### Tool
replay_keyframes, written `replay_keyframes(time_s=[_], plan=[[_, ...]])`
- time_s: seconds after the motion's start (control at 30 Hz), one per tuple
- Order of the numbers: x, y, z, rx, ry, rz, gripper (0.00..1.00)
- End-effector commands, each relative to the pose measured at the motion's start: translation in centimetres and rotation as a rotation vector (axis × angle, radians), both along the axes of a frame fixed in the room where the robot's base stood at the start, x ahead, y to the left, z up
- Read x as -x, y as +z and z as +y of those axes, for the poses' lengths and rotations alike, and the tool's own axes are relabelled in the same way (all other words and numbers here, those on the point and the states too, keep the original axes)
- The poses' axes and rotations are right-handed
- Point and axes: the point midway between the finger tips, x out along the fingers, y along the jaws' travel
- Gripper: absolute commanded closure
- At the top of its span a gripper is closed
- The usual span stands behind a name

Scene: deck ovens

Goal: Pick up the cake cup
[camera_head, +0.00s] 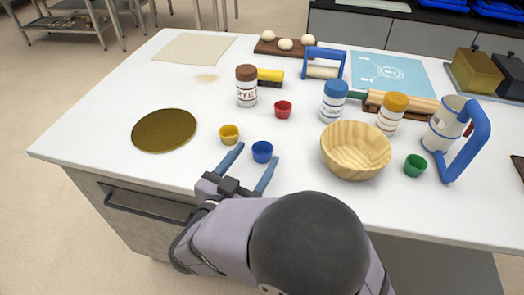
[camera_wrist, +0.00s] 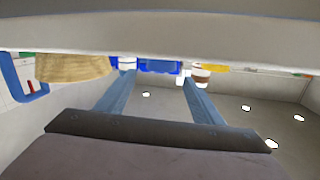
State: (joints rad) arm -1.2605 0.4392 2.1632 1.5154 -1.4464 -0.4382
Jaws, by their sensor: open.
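Several small cups stand on the white counter. The blue cup (camera_head: 262,151) appears between the fingertips of my gripper (camera_head: 259,153) in the head view. The yellow cup (camera_head: 229,134) is just left of the left fingertip. The red cup (camera_head: 283,110) is farther back, and the green cup (camera_head: 415,165) is right of the bowl. My gripper is open, its two blue fingers spread at the counter's front edge. In the wrist view the blue cup (camera_wrist: 162,66) shows between the fingertips; I cannot tell whether they touch it.
A wooden bowl (camera_head: 355,150) stands right of my gripper. A brown-capped jar (camera_head: 246,87), a blue-capped jar (camera_head: 333,101), an orange-capped jar (camera_head: 392,114) and a blue-handled pitcher (camera_head: 447,126) stand around. A round gold board (camera_head: 164,130) lies left. The front left counter is clear.

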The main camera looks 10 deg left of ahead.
Motion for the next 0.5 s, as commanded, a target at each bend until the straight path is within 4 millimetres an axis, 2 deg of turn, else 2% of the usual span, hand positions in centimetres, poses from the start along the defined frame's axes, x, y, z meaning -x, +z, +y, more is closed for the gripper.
replay_keyframes(time_s=[0.07, 0.23, 0.37, 0.5], plan=[[1.0, -1.1, 0.4, 0.058, 0.006, -0.003, 0.39], [1.7, -1.7, 0.6, 0.106, 0.008, -0.008, 0.39], [1.4, -1.6, 0.5, 0.107, 0.007, -0.008, 0.39], [0.3, -1.6, 0.3, 0.107, 0.005, -0.009, 0.39]])
